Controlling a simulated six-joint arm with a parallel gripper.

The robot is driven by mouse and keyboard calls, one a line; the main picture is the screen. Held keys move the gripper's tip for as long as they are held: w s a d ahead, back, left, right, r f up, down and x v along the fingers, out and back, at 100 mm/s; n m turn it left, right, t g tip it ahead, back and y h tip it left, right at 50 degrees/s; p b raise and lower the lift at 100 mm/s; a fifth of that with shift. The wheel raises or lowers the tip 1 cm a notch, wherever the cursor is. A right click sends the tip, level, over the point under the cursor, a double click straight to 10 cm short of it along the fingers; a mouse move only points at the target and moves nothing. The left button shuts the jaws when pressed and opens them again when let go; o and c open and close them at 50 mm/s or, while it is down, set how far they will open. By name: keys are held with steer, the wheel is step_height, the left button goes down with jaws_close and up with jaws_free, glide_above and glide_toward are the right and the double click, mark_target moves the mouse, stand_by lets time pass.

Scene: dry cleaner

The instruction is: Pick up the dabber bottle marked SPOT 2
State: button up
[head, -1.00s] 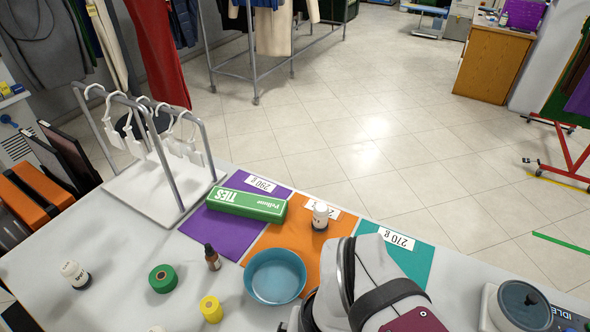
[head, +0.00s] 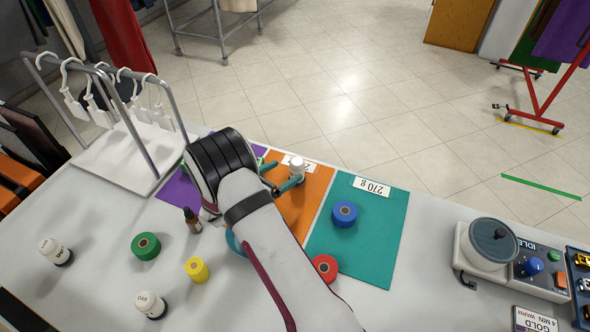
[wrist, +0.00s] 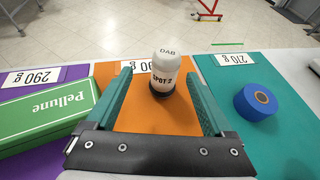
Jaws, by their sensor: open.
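The dabber bottle marked SPOT 2 (wrist: 163,74) stands upright on the orange mat (wrist: 135,72), white with a black base. It also shows in the head view (head: 297,166). My gripper (wrist: 162,95) is open in the wrist view, with one green finger on each side of the bottle's near side. The bottle appears between or just beyond the fingertips, and I see no finger touching it.
A green Pellune box (wrist: 45,118) lies left of my gripper on the purple mat. Other white bottles (head: 150,304) (head: 56,252) stand at the front left.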

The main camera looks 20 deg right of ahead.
mark_target(302, 165)
steer(key=x, duration=0.8)
steer(key=shift+s+d+f, duration=0.15)
steer(key=shift+s+d, duration=0.05)
steer(key=shift+d, duration=0.25)
jaws_close()
